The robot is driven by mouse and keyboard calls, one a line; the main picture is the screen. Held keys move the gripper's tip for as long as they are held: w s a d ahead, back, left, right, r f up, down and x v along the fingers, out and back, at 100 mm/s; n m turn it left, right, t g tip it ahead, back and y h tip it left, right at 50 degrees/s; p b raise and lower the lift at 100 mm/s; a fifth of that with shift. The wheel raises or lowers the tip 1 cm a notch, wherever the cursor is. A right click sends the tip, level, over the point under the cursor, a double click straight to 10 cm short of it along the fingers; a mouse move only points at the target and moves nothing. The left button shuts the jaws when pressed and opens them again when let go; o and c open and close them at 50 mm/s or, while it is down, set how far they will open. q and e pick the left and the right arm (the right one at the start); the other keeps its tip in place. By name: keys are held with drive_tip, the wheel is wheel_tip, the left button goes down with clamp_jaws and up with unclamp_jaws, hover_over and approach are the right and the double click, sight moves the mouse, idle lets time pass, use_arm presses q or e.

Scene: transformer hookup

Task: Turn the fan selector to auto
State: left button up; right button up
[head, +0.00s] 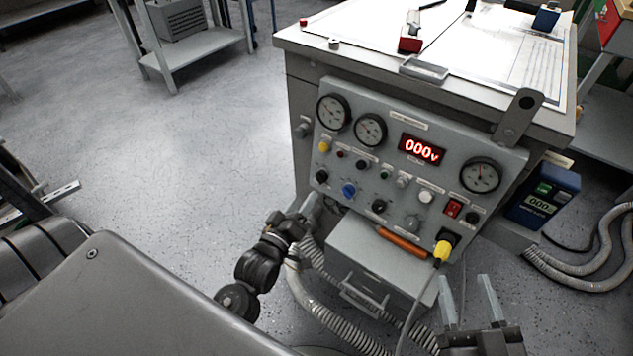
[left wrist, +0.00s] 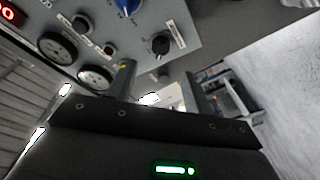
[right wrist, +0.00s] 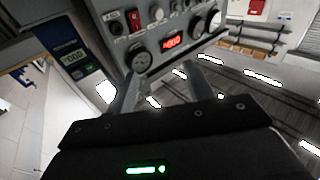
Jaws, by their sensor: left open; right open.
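The grey control panel (head: 405,120) carries several knobs; their labels are too small to read, so I cannot tell which is the fan selector. A black knob (head: 321,176) is at the panel's lower left, a blue knob (head: 349,190) beside it, and another black knob (head: 379,206) further right. In the left wrist view a black knob (left wrist: 160,44) lies just beyond my fingers, with the blue knob (left wrist: 128,5) at the top edge. My left gripper (head: 312,207) is open and empty, below the lower-left knobs. My right gripper (head: 467,298) is open and empty, below the panel's right side.
A red display (head: 421,149) reads 000V between round gauges. A yellow plug (head: 442,250) with a cable, an orange handle (head: 402,242) and a grey drawer box (head: 375,270) sit below. Grey hoses (head: 320,308) hang near my left arm.

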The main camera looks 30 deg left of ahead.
sight(317, 179)
use_arm(q)
drive_tip(key=w+b, duration=0.1)
drive_tip(key=w, duration=0.7)
use_arm(e)
drive_tip(key=r, duration=0.1)
drive_tip(key=r+t+y, duration=0.1)
drive_tip(key=s+r+t+y, duration=0.1)
drive_tip(key=shift+a+r, duration=0.25)
drive_tip(key=shift+r, duration=0.1)
use_arm(q)
drive_tip(key=shift+a, duration=0.1)
drive_tip(key=c, duration=1)
